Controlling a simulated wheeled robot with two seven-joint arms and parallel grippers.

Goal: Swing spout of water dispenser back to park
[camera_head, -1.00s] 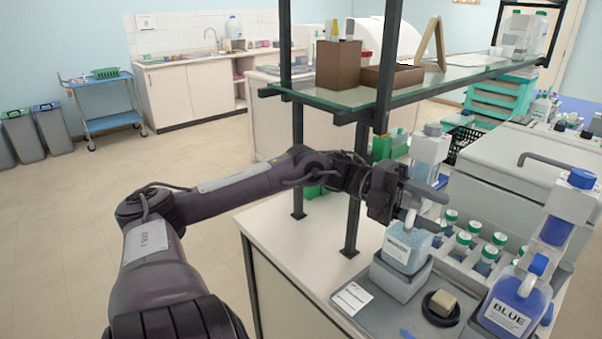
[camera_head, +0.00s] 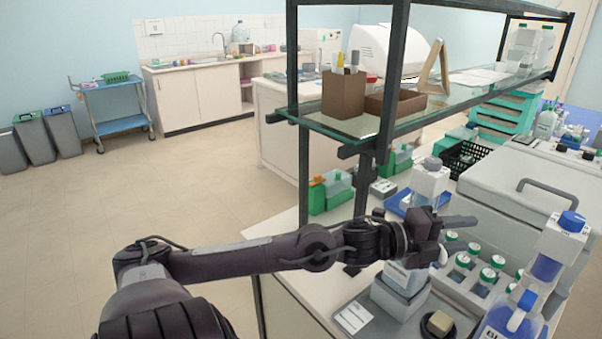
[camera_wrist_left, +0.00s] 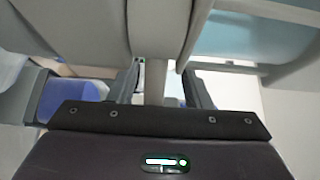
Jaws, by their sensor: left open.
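The water dispenser (camera_head: 430,182) shows as a clear reservoir with a grey cap, standing behind my left gripper. In the left wrist view, a narrow pale upright piece (camera_wrist_left: 155,82) stands between the two open fingers (camera_wrist_left: 160,88). I cannot tell whether they touch it, or whether it is the spout. The spout is mostly hidden in the head view. My right gripper is not in view.
A blue-stain dispenser (camera_head: 548,266) stands at the right. Several green-capped bottles (camera_head: 490,274) sit in a rack beside my gripper. A glass shelf (camera_head: 345,122) on black posts stands behind my arm. A dark round dish (camera_head: 437,328) lies on the tray in front.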

